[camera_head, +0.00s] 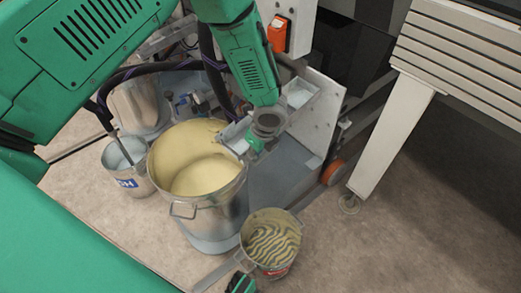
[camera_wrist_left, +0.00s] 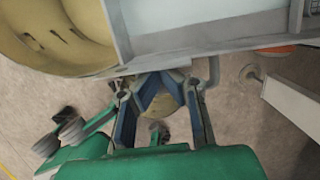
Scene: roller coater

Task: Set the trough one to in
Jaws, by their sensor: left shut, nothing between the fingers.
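The trough (camera_head: 298,95) is a grey metal tray on the machine beside the large bucket. Its grey front edge and pale inside fill the top of the left wrist view (camera_wrist_left: 205,22). I cannot tell which marked trough it is or whether it is in or out. My left gripper (camera_wrist_left: 160,76) is shut and empty, its blue fingers close under the trough's front edge. Contact is unclear. In the head view the left arm reaches down over the trough, and the gripper (camera_head: 253,143) is partly hidden by its wrist.
A large bucket of cream-coloured coating (camera_head: 205,175) stands left of the gripper. A smaller bucket (camera_head: 127,165) is further left, and a pot with a striped top (camera_head: 271,240) is on the floor in front. A slatted bench (camera_head: 462,45) is at right; floor there is clear.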

